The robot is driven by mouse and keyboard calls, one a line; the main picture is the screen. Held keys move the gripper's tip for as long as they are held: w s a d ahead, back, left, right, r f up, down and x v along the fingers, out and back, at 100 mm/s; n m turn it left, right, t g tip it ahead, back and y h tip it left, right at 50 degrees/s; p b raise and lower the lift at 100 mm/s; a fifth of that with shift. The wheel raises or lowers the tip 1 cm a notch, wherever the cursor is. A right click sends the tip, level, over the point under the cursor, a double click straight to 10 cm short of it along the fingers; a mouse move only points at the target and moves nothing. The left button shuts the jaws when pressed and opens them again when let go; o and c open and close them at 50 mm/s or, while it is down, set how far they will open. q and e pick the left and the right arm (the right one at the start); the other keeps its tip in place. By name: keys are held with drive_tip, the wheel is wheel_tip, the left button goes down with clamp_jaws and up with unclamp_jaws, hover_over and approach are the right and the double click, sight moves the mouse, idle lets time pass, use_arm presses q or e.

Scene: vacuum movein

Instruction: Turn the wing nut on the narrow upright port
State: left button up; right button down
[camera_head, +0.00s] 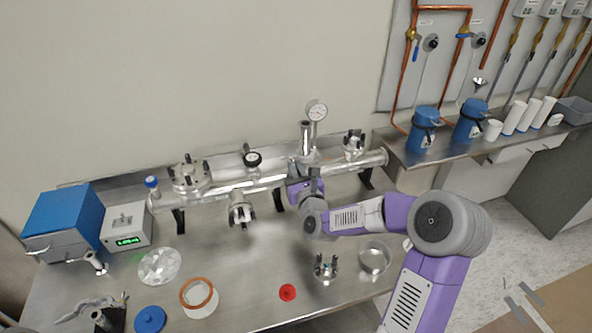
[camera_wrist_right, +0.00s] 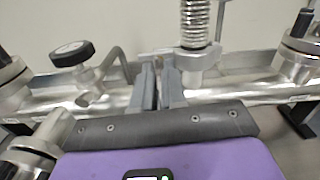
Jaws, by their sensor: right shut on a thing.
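The narrow upright port (camera_head: 305,138) rises from the long steel manifold pipe, right of the middle of the head view. In the right wrist view its ribbed metal tube (camera_wrist_right: 195,22) stands above a clamp collar (camera_wrist_right: 198,62). My right gripper (camera_head: 301,175) reaches in from the right and is at the front left of the port's foot. In the right wrist view its two grey fingers (camera_wrist_right: 159,84) are close together, just left of the collar. They are shut on the wing nut, which is mostly hidden between them. My left gripper is not in view.
The manifold (camera_head: 270,182) carries a flanged port (camera_head: 188,175), a black-knobbed valve (camera_head: 252,158) and a round gauge (camera_head: 317,111). Loose parts on the bench front include a red cap (camera_head: 287,292), a flanged fitting (camera_head: 325,268) and a steel dish (camera_head: 375,258).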

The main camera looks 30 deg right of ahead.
drive_tip(key=c, duration=1.5)
unclamp_jaws()
drive_tip(key=shift+s, duration=0.15)
drive_tip(key=p+v, duration=0.1)
drive_tip(key=v, duration=0.6)
drive_tip(key=shift+s, duration=0.15)
